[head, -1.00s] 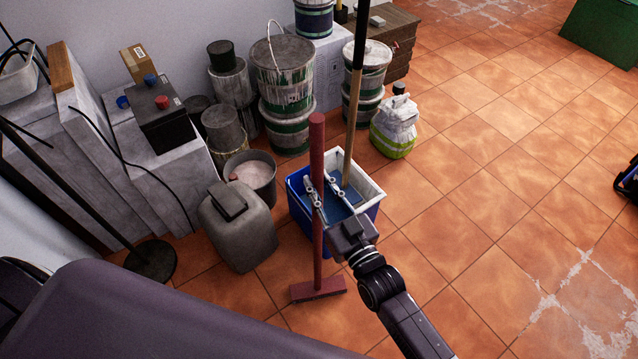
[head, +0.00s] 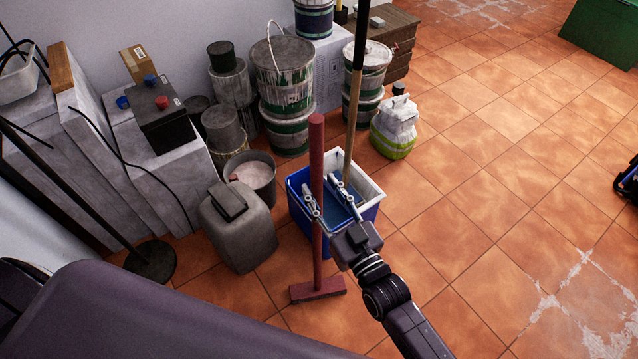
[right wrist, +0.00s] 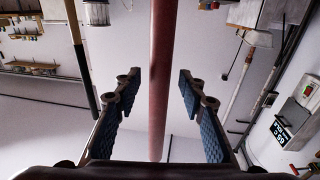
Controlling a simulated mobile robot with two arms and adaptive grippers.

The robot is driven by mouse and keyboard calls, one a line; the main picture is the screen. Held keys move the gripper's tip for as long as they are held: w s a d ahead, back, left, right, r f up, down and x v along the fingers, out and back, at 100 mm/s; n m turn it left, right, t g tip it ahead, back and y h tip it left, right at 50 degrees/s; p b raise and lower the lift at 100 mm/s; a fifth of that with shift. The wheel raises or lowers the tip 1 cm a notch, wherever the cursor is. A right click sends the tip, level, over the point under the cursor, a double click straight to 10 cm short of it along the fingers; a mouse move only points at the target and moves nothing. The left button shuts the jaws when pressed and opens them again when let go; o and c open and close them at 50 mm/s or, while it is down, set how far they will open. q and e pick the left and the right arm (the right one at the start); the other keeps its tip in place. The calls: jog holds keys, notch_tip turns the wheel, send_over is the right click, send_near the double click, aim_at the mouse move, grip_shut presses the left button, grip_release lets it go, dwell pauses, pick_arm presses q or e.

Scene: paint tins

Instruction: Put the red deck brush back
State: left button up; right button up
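The red deck brush (head: 317,265) stands upright on the tiled floor, its red head (head: 318,289) down and its long handle rising in front of the blue bucket. My right gripper (head: 321,188) is open, with one finger on each side of the handle. In the right wrist view the red handle (right wrist: 160,90) runs between the open fingers (right wrist: 159,80), with a gap on both sides. My left gripper is not in view.
A blue and white bucket (head: 372,188) stands right behind the handle, with a wooden pole (head: 353,115) rising from it. A grey canister (head: 238,228), a pail (head: 262,175) and paint tins (head: 287,90) crowd the left and back.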

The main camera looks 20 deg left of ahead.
jog(key=v, duration=1)
jog(key=shift+d, duration=0.15)
jog(key=s+d+f+m+g+h, duration=0.1)
jog(key=d+f+h, duration=0.3)
jog(key=f, duration=0.6)
jog(key=s+d+f+m+g+h, duration=0.1)
jog(key=d+f+g+h, duration=0.1)
jog(key=d+f, duration=0.7)
jog(key=s+d+f+m+g+h, duration=0.1)
jog(key=d+f+h, duration=0.15)
jog(key=f, duration=0.95)
jog(key=s+d+f+m+g+h, duration=0.2)
jog(key=s+d+f+g+h, duration=0.1)
jog(key=s+d+f, duration=0.65)
jog(key=s+d+f+g, duration=0.1)
jog(key=s+f, duration=0.2)
jog(key=s, duration=0.4)
jog(key=s+d+f+m+g+h, duration=0.1)
jog(key=s+d+f+g, duration=0.1)
jog(key=s, duration=0.5)
jog(key=s+d+f+g, duration=0.1)
jog(key=s+f+g, duration=0.1)
jog(key=s+f, duration=0.3)
jog(key=s, duration=0.2)
jog(key=shift+s+d, duration=0.25)
jog(key=shift+f+h, duration=0.1)
jog(key=shift+h, duration=0.15)
